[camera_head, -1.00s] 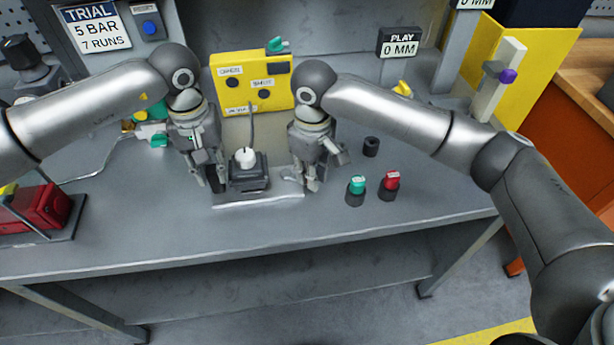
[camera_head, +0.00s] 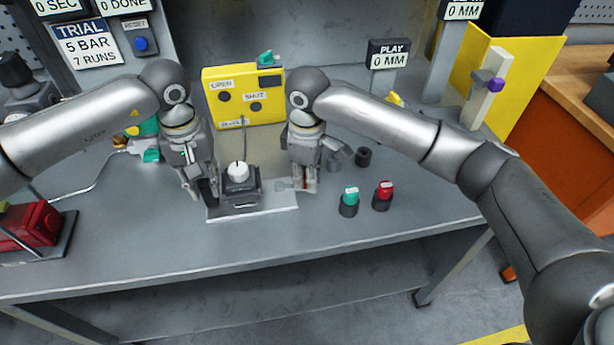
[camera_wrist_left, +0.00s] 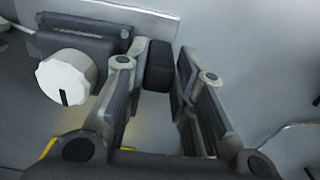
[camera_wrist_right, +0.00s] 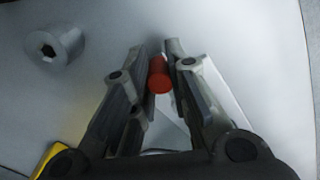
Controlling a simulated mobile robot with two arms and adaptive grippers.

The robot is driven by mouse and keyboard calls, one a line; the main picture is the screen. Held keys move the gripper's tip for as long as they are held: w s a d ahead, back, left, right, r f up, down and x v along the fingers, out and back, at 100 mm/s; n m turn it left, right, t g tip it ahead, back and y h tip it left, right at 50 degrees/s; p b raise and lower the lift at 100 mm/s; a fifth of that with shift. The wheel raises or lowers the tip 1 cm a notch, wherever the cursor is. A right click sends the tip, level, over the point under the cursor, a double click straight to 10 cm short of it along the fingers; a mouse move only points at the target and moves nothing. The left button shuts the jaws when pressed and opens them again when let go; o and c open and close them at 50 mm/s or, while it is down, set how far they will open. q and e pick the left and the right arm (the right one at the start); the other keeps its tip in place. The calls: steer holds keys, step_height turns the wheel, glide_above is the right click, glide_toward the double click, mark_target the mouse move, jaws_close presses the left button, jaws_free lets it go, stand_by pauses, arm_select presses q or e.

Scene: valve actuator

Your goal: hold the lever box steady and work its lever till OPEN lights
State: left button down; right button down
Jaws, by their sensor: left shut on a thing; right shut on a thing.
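The lever box (camera_head: 241,190) is a dark box with a white knob (camera_head: 238,171) on a pale plate (camera_head: 250,212). The knob has a dark mark and also shows in the left wrist view (camera_wrist_left: 66,78). My left gripper (camera_head: 198,193) is shut on a black block (camera_wrist_left: 158,66) beside the box. My right gripper (camera_head: 306,187) is to the right of the box, shut on a red cylindrical handle (camera_wrist_right: 159,75). The handle's join to the box is mostly hidden. The yellow panel (camera_head: 245,112) behind has OPEN and SHUT labels; both round lamps look dark.
A green-topped button (camera_head: 350,200) and a red-topped button (camera_head: 383,195) stand to the right, with a dark cup (camera_head: 363,157) behind. A red device (camera_head: 35,225) sits at the left. The bench front is clear.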

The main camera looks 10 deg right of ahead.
steer(key=shift+d, duration=0.2)
steer(key=c, duration=1.3)
jaws_free()
steer(key=shift+c, duration=0.2)
steer(key=shift+a, duration=0.1)
step_height(320, 180, up, 12)
